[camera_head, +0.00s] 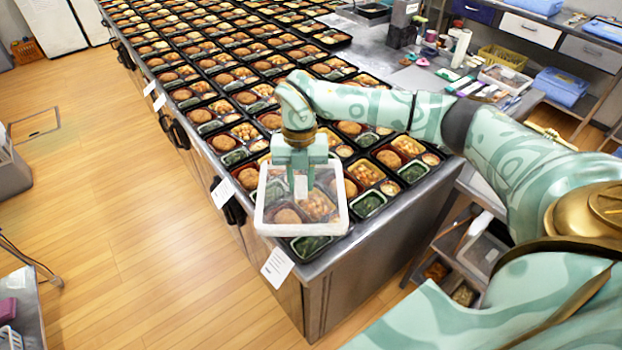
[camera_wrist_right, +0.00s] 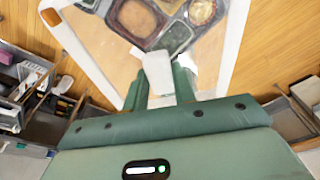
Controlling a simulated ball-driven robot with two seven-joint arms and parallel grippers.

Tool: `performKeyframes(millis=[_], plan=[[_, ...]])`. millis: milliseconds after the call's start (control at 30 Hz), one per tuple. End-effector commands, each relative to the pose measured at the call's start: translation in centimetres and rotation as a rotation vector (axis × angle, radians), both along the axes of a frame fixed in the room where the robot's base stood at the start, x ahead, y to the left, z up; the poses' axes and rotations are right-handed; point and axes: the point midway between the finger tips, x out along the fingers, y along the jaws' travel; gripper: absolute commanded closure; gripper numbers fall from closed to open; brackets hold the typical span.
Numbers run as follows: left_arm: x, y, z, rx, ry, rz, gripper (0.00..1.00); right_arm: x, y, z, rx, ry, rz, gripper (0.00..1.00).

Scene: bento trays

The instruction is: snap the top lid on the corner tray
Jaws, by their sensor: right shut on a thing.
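My right gripper (camera_head: 300,188) is shut on the top lid (camera_head: 345,224), a clear sheet with a white rim. The lid is held over the near corner of the counter. The corner tray (camera_head: 325,241) is black with several food compartments; part shows below the lid's rim and part is seen through the clear sheet. In the right wrist view, the lid's rim (camera_wrist_right: 72,45) surrounds both tray food and wooden floor, so the lid appears apart from the tray and off to one side. The exact gap cannot be told. My left gripper is not in view.
Several rows of filled, uncovered black trays cover the steel counter (camera_head: 375,240), close behind and beside the lid. White paper tags (camera_head: 277,266) hang at its left edge. A side bench with tools, a yellow basket (camera_head: 503,57) and a blue bin (camera_head: 560,86) stands right.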

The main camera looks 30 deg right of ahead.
Motion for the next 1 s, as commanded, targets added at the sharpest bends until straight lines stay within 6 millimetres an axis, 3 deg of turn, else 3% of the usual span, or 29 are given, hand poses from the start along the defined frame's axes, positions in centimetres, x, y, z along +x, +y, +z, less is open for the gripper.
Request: performKeyframes(millis=[100, 200, 333, 667, 1000], plan=[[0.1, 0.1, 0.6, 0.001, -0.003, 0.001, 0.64, 0.2, -1.2, -1.4, 0.0, 0.003, -0.368, 0.94], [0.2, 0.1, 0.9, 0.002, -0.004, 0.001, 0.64, 0.4, -2.0, -2.4, -0.001, 0.003, -0.625, 0.94], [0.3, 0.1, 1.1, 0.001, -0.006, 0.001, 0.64, 0.6, -2.7, -3.3, -0.001, 0.001, -0.84, 0.94], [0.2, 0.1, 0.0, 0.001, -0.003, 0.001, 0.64, 0.6, -3.0, -4.8, -0.002, 0.0, -0.938, 0.94], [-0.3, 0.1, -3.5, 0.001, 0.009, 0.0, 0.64, 0.6, -3.0, -8.5, -0.003, 0.001, -0.935, 0.94]])
